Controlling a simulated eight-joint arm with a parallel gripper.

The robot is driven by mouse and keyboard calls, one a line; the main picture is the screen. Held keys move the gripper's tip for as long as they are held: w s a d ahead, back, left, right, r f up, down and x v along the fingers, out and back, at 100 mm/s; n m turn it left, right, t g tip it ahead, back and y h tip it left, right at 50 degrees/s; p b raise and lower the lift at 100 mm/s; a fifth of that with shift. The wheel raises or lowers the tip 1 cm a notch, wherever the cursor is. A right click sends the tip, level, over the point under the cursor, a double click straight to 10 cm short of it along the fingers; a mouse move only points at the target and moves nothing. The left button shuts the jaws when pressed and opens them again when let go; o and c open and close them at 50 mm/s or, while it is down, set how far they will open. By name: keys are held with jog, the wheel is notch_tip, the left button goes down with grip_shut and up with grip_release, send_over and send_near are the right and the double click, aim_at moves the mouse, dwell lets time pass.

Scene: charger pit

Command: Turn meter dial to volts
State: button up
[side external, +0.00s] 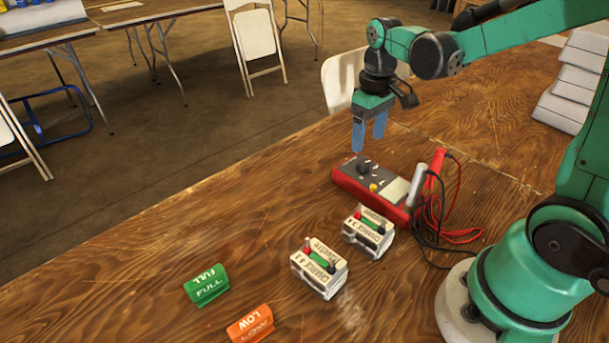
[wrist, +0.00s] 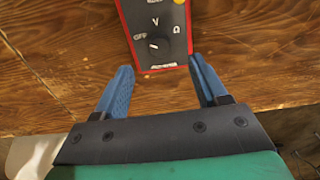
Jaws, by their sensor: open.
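The red multimeter (side external: 374,187) lies on the wooden table, with a black dial (side external: 364,166) at its far end. The wrist view shows the meter (wrist: 152,52) and its dial (wrist: 158,46) close up. The face is marked OFF at left, V at top and the ohm sign at right. The dial's white pointer mark is on its left side, toward OFF. My gripper (side external: 369,140) is open and empty, above and beyond the meter's dial end. In the wrist view its blue fingertips (wrist: 160,66) are apart, and the dial shows between and ahead of them, not touched.
Red and black probes and cables (side external: 440,200) lie at the meter's right end. Two white batteries with terminals, a nearer one (side external: 319,268) and a farther one (side external: 368,231), stand in front. A green FULL sign (side external: 206,285) and an orange LOW sign (side external: 250,325) are front left. The table's left side is clear.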

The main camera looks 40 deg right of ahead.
aim_at(364, 162)
jog(key=shift+f, duration=2.7)
grip_shut()
